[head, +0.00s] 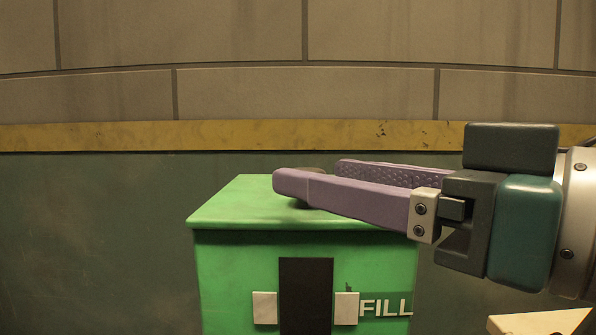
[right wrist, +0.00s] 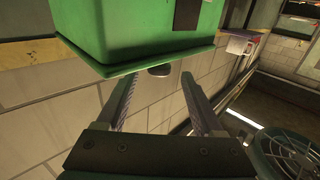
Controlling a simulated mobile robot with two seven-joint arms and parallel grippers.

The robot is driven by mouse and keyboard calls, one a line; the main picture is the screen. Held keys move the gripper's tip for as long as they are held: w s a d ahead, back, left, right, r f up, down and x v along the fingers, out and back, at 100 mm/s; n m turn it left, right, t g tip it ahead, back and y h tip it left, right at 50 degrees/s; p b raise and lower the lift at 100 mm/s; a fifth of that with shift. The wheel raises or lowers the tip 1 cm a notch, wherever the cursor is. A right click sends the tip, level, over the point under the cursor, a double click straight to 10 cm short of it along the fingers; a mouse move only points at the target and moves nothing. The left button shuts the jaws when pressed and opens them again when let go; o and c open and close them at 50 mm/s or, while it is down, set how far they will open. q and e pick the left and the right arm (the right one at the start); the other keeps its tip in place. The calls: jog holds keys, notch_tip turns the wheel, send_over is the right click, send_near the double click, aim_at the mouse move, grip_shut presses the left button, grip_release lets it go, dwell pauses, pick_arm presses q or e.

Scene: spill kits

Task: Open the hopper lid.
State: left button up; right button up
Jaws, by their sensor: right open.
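The green hopper (head: 235,275) stands against the wall, with FILL on its front. Its flat green lid (head: 235,208) is shut. A small dark knob (head: 318,170) sits on the lid, mostly hidden behind my near finger in the head view. My left gripper is in neither view.
A block wall with a yellow stripe (head: 120,137) is close behind the hopper. A pale-topped object (head: 540,322) shows at the bottom right. In the right wrist view, a round grille (right wrist: 290,153) is at the lower right and a shelf with items (right wrist: 240,42) at the upper right.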

aim_at(282, 199)
jog(key=x, duration=0.6)
jog(key=shift+w+a, duration=0.25)
jog(key=shift+w, duration=0.05)
jog(key=shift+c, duration=0.3)
grip_shut()
dwell(0.7)
